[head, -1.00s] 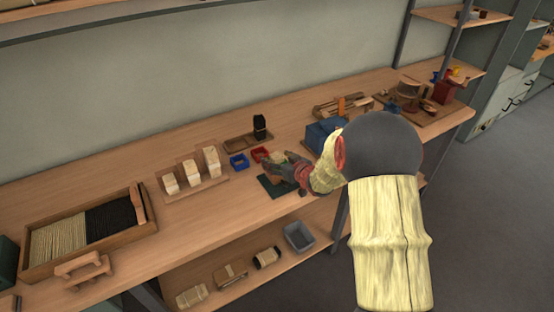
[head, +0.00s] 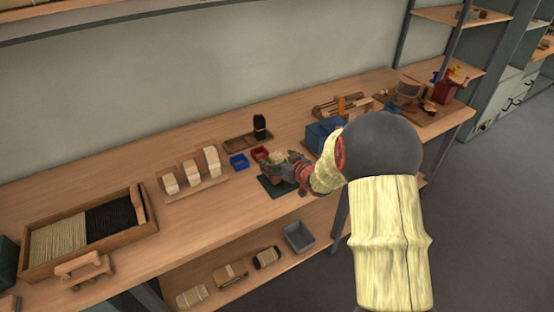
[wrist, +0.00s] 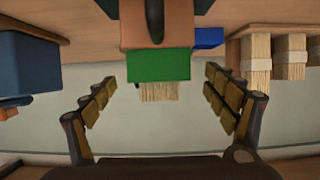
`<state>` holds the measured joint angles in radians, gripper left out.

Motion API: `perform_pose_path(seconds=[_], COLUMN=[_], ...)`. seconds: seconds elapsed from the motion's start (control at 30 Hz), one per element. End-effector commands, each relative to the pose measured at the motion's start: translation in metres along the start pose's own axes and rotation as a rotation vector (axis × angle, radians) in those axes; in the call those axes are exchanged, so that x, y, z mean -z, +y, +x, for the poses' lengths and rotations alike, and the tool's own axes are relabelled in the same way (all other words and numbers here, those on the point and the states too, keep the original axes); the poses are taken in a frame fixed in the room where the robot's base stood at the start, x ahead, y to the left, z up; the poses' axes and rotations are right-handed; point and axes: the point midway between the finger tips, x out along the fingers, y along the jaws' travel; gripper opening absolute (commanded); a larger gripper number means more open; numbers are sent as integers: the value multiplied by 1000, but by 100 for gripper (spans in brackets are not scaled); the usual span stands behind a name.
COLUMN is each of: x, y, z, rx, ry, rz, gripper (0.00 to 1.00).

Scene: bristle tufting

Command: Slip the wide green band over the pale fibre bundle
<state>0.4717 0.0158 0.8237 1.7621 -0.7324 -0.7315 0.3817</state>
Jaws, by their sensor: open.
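The green band (wrist: 158,65) is a wide, flat-faced green block shape in the wrist view, centred ahead of my fingers. The ends of the pale fibre bundle (wrist: 158,91) stick out from one edge of it. The band hides the rest of the bundle, so I cannot tell whether it goes all the way around. My gripper (wrist: 160,82) is open, with one finger on each side of the band and bundle and visible gaps to both. In the head view my gripper (head: 278,169) is over the dark green mat (head: 268,191) and partly hides the small pale and green shape there.
A blue tray (head: 239,161) and a red tray (head: 260,153) sit close behind my gripper. Three banded pale bundles (head: 190,172) stand in a wooden rack to the left. A blue block (head: 318,137) is close on the right. Bare bench lies left of the mat.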

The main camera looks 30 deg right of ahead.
Motion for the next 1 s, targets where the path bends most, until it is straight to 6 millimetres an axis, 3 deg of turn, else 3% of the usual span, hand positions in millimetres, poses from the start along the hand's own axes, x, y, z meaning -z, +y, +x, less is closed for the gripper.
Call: perform_pose_path(seconds=[0.27,1.0], x=[-1,-18], y=[0,0], z=[-3,-46], rx=[-1,-1], ry=[-1,0], rz=[0,-1], gripper=[86,86])
